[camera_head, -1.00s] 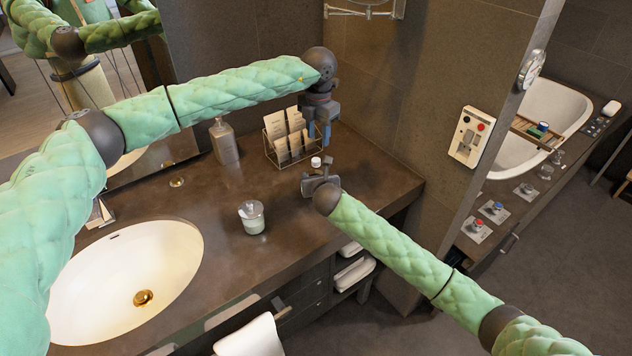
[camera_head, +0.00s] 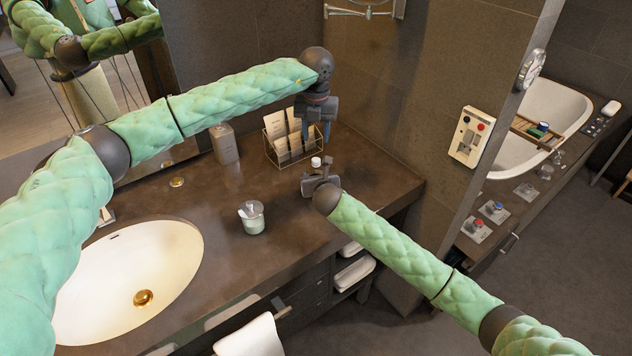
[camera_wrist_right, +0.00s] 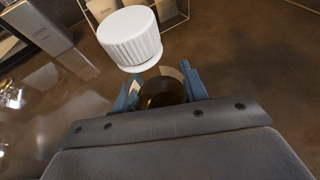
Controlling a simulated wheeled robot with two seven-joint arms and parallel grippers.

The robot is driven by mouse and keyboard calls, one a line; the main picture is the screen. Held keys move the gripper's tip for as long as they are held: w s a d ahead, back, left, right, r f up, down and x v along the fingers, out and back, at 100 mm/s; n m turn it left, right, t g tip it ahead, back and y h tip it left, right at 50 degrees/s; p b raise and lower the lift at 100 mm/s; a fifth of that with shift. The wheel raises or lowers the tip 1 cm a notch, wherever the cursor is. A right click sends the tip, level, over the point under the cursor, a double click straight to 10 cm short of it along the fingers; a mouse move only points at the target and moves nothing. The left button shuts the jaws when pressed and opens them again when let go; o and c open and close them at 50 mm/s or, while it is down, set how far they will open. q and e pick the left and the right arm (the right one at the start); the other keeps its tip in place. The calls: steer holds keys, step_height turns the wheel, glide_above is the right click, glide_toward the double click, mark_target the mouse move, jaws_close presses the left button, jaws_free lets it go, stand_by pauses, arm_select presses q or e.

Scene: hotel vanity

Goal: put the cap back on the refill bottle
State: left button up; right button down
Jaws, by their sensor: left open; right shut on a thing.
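The white ribbed cap (camera_wrist_right: 130,42) sits at the top of the brown refill bottle (camera_wrist_right: 162,93) in the right wrist view, slightly off to the left of it. I cannot tell whether it is seated. The cap also shows as a small white spot in the head view (camera_head: 316,162). My right gripper (camera_wrist_right: 158,95) is shut on the bottle, with a blue finger on each side; it also shows in the head view (camera_head: 318,181), low over the counter. My left gripper (camera_head: 318,132) is open and empty, fingers pointing down, above and behind the cap.
A wire card holder (camera_head: 288,145) stands close behind and left of the grippers. The sink (camera_head: 130,275) is at left. The counter between jar and sink is bare.

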mark_target(316, 159)
arm_select(q)
steer(key=shift+f, duration=0.15)
steer(key=shift+f, duration=3.85)
jaws_close()
steer(key=m, duration=0.7)
steer(key=shift+m, duration=0.3)
steer(key=shift+o, duration=0.3)
jaws_free()
steer(key=shift+r, duration=0.1)
